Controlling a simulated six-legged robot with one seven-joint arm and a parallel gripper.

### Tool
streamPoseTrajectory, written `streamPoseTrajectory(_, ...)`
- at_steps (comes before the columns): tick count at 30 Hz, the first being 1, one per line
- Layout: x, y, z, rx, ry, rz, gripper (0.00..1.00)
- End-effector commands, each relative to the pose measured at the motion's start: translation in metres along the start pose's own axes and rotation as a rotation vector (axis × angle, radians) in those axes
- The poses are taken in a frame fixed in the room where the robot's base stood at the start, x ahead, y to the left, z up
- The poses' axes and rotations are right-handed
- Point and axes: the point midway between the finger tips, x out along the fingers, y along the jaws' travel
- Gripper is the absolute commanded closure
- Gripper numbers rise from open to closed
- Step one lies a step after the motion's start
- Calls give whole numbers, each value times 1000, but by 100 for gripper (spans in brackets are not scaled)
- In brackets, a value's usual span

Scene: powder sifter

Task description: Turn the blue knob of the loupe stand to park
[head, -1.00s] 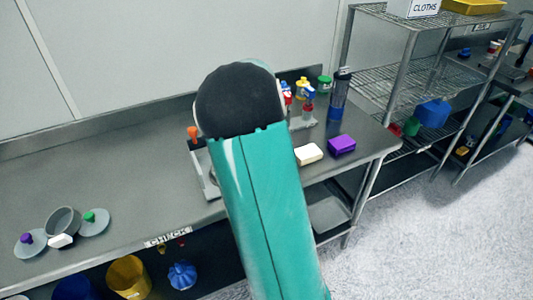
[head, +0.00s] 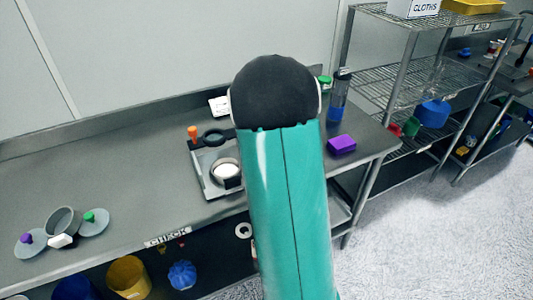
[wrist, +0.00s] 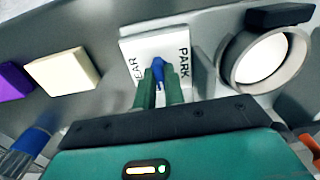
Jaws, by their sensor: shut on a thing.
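In the wrist view the blue knob (wrist: 158,70) stands on a white plate (wrist: 145,47) with PARK printed on its right and a partly hidden word ending in EAR on its left. My gripper (wrist: 160,80) has its two green fingers shut on the knob, one on either side. The visible end of the knob lies between the two words. In the head view the loupe stand (head: 208,186) is on the bench, with a dark ring lens (head: 213,136) and an orange knob (head: 193,132). My arm hides the blue knob and my gripper there.
A round cup with a white face (wrist: 262,58) is close on the right of the plate. A cream block (wrist: 62,72) and a purple block (head: 341,144) lie to the other side. A dark blue bottle (head: 338,98) stands at the bench's right end.

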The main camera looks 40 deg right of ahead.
Motion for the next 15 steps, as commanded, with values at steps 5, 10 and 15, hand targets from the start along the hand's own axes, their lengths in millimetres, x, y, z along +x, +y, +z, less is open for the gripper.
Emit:
streamPoseTrajectory(5,0,1,0,-167,1,1,100)
streamPoseTrajectory(10,0,1,0,-329,1,1,100)
streamPoseTrajectory(15,0,0,0,-490,1,0,100)
